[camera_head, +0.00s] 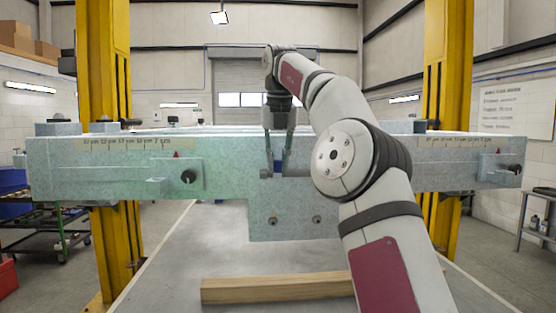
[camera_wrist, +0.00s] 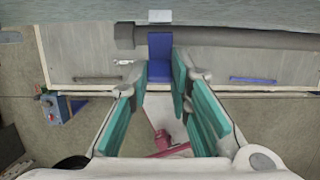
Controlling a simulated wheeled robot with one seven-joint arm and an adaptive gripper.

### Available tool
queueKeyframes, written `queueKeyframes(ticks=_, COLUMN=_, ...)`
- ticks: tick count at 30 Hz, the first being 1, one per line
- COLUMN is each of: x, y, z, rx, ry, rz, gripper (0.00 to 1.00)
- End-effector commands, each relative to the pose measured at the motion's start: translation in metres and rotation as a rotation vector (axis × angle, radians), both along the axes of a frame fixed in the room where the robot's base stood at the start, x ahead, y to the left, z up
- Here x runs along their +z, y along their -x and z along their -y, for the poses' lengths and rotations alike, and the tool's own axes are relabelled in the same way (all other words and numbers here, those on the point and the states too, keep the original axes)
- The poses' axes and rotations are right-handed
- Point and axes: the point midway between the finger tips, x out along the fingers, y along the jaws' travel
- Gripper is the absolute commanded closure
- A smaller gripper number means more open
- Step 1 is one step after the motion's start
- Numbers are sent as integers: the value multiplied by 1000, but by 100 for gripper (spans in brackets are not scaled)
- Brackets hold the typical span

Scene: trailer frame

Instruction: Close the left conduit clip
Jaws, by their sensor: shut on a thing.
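A blue clip (camera_wrist: 160,58) shows in the wrist view beside a dark conduit (camera_wrist: 225,37), at the top centre. In the head view the blue clip (camera_head: 278,156) is a small patch in a notch at the middle of the speckled pale frame beam (camera_head: 235,190). My gripper (camera_head: 278,168) points down there, with its two fingers on either side of the blue clip. In the wrist view my gripper (camera_wrist: 160,79) has its teal finger pads at the clip's two sides and is shut on it. Whether the clip is latched cannot be told.
The beam carries a black knob (camera_head: 188,177) at left and another (camera_head: 517,168) at right. Yellow posts (camera_head: 105,150) stand at both sides. A wooden bar (camera_head: 280,288) lies on the grey surface below. A tool cart (camera_head: 50,230) stands at far left.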

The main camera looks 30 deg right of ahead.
Motion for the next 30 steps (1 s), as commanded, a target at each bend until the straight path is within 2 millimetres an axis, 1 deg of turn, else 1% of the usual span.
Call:
queueKeyframes(ticks=1, x=-2, y=-1, z=1, rx=0, ry=1, rz=-1, gripper=79)
queueKeyframes(ticks=2, x=-2, y=-1, z=1, rx=0, ry=1, rz=-1, gripper=72)
queueKeyframes(ticks=3, x=-2, y=-1, z=1, rx=0, ry=1, rz=-1, gripper=63)
queueKeyframes(ticks=4, x=-2, y=-1, z=1, rx=0, ry=1, rz=-1, gripper=61)
queueKeyframes(ticks=20, x=0, y=1, z=0, rx=0, ry=3, rz=3, gripper=61)
queueKeyframes(ticks=30, x=0, y=7, z=-1, rx=-1, ry=34, rz=71, gripper=61)
